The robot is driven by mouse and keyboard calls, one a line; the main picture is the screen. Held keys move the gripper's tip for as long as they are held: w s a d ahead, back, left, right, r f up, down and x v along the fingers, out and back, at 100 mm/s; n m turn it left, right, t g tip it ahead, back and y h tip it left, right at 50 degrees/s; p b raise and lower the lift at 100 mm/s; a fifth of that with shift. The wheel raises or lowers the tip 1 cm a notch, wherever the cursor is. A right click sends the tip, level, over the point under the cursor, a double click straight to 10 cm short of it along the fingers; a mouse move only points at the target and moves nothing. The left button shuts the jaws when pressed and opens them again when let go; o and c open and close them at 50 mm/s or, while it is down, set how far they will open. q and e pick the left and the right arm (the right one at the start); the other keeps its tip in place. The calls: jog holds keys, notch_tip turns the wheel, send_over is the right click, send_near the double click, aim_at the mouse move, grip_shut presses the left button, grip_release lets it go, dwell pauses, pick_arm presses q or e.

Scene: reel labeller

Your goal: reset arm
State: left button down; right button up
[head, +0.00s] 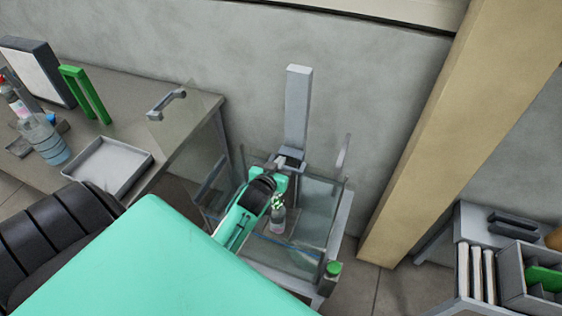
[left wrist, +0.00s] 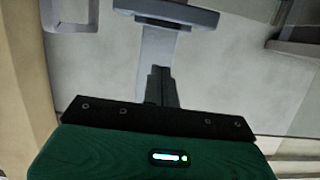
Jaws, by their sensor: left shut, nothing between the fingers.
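My left arm reaches into a glass-walled machine (head: 345,215) with a tall grey column (head: 297,110). My left gripper (head: 280,162) is at the foot of that column and looks small and partly hidden by my wrist. In the left wrist view the fingers (left wrist: 161,75) are together and empty, with a grey column and crosspiece beyond them. A small clear bottle with a green and white top (head: 278,216) stands inside the machine, just below my wrist and apart from the fingers. My right gripper is not in view.
A clear panel with a grey handle (head: 166,104) stands open left of the machine. A green button (head: 333,268) is at its front right corner. The left bench holds a white tray (head: 107,166), a water bottle (head: 44,138) and a green frame (head: 85,94). A beige post (head: 455,135) rises at right.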

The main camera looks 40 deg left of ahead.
pick_arm(q)
jog(key=b+v, duration=0.1)
jog(key=v, duration=0.6)
jog(key=shift+s+b, duration=0.3)
jog(key=shift+d+f, duration=0.1)
jog(key=shift+d, duration=0.1)
